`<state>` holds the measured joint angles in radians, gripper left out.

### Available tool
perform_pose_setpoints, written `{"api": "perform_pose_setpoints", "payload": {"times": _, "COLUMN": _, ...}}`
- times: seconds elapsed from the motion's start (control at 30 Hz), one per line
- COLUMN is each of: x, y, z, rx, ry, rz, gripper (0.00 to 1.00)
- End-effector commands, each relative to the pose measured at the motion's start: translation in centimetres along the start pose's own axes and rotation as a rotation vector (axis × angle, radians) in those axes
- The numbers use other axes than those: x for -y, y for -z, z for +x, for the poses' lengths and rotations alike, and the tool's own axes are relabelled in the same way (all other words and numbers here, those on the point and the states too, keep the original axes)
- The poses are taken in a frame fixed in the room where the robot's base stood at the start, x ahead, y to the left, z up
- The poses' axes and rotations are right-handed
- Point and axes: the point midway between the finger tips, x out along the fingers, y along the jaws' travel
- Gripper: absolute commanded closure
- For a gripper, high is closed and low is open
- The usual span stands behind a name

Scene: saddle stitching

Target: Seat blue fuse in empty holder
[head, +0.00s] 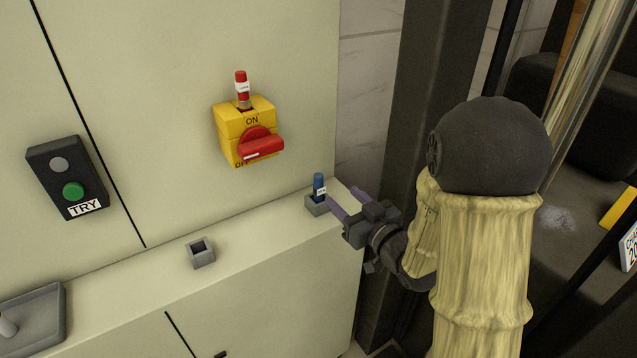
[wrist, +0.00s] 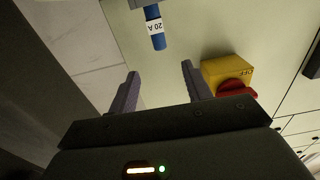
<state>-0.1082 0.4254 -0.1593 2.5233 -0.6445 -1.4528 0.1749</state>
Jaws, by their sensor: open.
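The blue fuse (head: 319,181) stands upright in a small grey holder (head: 316,206) near the right end of the ledge. In the wrist view the fuse (wrist: 157,38) has a white "20 A" label. The empty holder (head: 201,254) is a grey square socket on the ledge, left of the fuse. My gripper (head: 346,200) is open and empty, just right of the fuse in the head view. In the wrist view the fuse is ahead of the two fingertips (wrist: 161,70), roughly in line with the gap and not gripped.
A yellow switch box (head: 232,124) with a red knob (head: 260,144) and a red fuse (head: 241,83) on top is on the cabinet above the ledge. A black button box (head: 68,176) is at left. A grey tray (head: 40,310) is on the ledge's left end. A dark post stands right.

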Motion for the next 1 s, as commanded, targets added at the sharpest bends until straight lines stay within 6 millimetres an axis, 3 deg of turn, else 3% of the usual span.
{"api": "perform_pose_setpoints", "payload": {"times": 0.4, "x": 0.1, "y": 0.3, "z": 0.4, "rx": 0.005, "ry": -0.01, "rz": -0.001, "gripper": 0.51}}
{"api": "perform_pose_setpoints", "payload": {"times": 0.73, "x": 0.2, "y": 0.1, "z": 6.4, "rx": 0.001, "ry": -0.004, "rz": -0.005, "gripper": 0.51}}
{"api": "perform_pose_setpoints", "payload": {"times": 1.0, "x": -0.2, "y": -0.1, "z": 7.7, "rx": 0.002, "ry": -0.014, "rz": -0.004, "gripper": 0.51}}
